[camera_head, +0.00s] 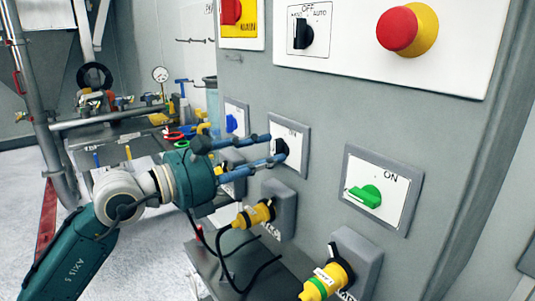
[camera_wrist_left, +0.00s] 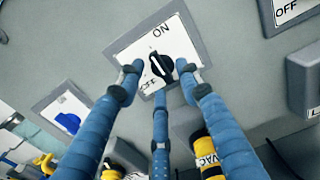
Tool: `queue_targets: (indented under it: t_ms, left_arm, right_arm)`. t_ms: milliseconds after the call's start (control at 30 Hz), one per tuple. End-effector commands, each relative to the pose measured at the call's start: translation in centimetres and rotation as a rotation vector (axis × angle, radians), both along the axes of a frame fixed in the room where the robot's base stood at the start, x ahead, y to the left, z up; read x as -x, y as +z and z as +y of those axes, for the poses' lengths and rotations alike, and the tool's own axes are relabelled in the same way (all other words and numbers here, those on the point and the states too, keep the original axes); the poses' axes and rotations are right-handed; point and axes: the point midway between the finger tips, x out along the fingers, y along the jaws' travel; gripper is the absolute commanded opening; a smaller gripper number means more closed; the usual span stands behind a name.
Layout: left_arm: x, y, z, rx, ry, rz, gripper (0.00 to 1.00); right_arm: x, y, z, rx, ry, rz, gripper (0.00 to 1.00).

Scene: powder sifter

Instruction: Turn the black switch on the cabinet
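The black switch (camera_head: 281,147) sits on a white plate marked ON in a grey frame on the cabinet front. In the left wrist view the black switch (camera_wrist_left: 161,68) stands between my fingertips, its pointer tilted. My left gripper (camera_head: 276,149) has blue fingers stretched out to the switch. In the left wrist view my left gripper (camera_wrist_left: 157,76) is open, with one finger at each side and one below. A gap shows at the left finger; the right fingertip is very close to the knob, and I cannot tell if it touches. My right gripper is out of view.
A green switch (camera_head: 365,195) is to the right, a blue switch (camera_head: 232,122) to the left. Yellow plugs (camera_head: 255,213) with black cables stick out below. Above are another black selector (camera_head: 302,34) and a red emergency button (camera_head: 398,29).

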Motion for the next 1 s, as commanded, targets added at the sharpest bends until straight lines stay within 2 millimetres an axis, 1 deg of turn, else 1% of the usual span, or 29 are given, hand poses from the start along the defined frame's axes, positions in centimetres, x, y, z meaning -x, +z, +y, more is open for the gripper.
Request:
queue_targets:
  t_ms: [300,500,667,1000]
  left_arm:
    - [3.8,-0.3,5.5,-0.004,0.004,0.003,0.35]
    - [5.6,-0.2,7.9,-0.003,0.003,0.004,0.35]
    - [6.3,-0.2,8.7,-0.003,0.001,0.002,0.35]
    - [6.4,0.0,8.6,0.011,-0.005,0.005,0.35]
  right_arm:
    - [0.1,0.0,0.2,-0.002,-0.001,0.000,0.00]
    - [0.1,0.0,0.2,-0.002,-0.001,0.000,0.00]
    - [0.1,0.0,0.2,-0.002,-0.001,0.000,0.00]
    - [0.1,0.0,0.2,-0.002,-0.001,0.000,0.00]
